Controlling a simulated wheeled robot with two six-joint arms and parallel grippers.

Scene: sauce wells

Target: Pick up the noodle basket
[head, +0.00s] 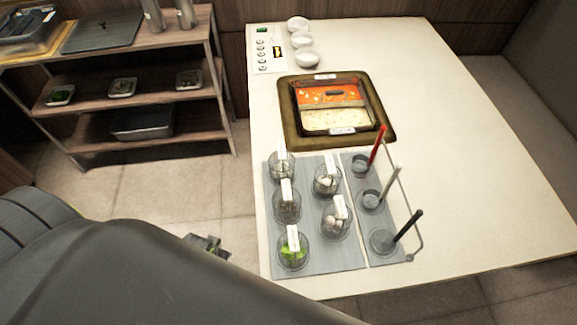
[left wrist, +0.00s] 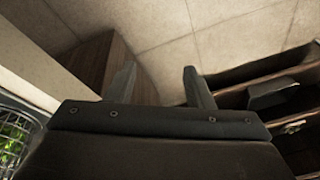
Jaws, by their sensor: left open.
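Several round wire baskets with upright white tags stand on a grey panel in the counter in the head view. One holds green leaves (head: 293,257), one pinkish balls (head: 336,224) and one white pieces (head: 327,184). Two more, a back left basket (head: 281,170) and a middle left basket (head: 286,210), have contents I cannot make out; which one is the noodle basket is unclear. My left gripper (head: 207,245) shows partly beyond my dark arm, left of the counter. In the left wrist view its fingers (left wrist: 157,82) are apart and empty, over the floor. A basket edge with green (left wrist: 14,145) shows at the left. My right gripper is not visible.
A hot pot (head: 333,104) with red and pale broth sits in the counter (head: 470,150). Three ladles with red, grey and black handles stand in wells beside a metal rail (head: 405,205). White bowls (head: 306,60) are at the back. A shelf rack (head: 150,85) stands left.

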